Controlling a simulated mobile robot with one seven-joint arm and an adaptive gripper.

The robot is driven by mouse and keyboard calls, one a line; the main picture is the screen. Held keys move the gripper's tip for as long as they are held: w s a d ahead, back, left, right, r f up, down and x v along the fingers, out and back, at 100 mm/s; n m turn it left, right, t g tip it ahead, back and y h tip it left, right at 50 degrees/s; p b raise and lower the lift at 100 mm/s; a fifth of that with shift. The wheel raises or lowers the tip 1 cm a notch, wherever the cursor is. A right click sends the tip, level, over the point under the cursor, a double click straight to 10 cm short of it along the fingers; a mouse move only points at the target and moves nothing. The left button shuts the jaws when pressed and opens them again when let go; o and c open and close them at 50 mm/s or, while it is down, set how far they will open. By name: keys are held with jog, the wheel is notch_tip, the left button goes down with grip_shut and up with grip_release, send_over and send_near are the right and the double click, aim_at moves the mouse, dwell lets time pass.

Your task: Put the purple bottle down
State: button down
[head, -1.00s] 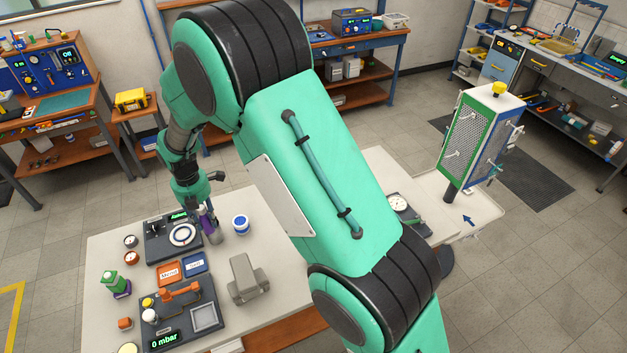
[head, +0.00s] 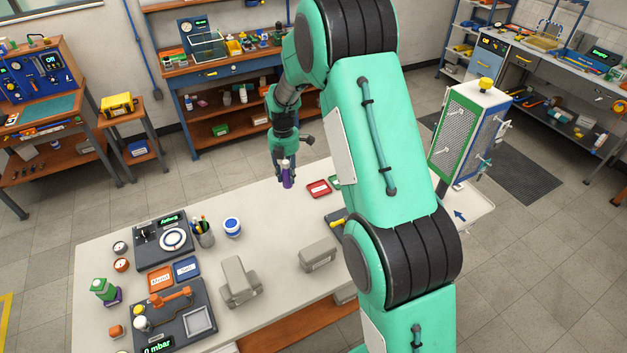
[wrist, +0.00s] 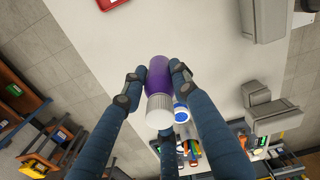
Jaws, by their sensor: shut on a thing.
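The purple bottle (head: 288,178) is held in my gripper (head: 287,182) above the back edge of the white table (head: 262,213). In the wrist view the purple bottle (wrist: 158,76) has a white ribbed cap pointing toward the camera. The dark blue fingers of my gripper (wrist: 160,85) are closed around its sides. In the head view the bottle looks about upright and appears clear of the table top. Its far end is hidden in the wrist view.
A blue-and-white tub (head: 232,227) and a pen cup (head: 204,235) stand left of the gripper. A red tray (head: 319,188) lies to its right. Grey blocks (head: 240,283) (head: 317,255) stand nearer the front. The table between them is clear.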

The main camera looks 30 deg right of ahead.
jog(key=s+d+m, duration=0.2)
jog(key=d, duration=1.1)
notch_tip(320, 180, down, 11)
jog(key=shift+w, duration=0.15)
jog(key=shift+d, duration=0.1)
jog(key=shift+w, duration=0.1)
jog(key=w+d, duration=0.2)
jog(key=w, duration=0.5)
jog(key=w+d+f, duration=0.1)
jog(key=w+d, duration=0.1)
jog(key=w, duration=0.6)
jog(key=shift+d+f, duration=0.2)
jog(key=shift+d, duration=0.1)
jog(key=shift+f, duration=0.15)
jog(key=shift+f+p, duration=0.35)
jog(key=shift+f, duration=1.3)
jog(key=shift+f, duration=0.1)
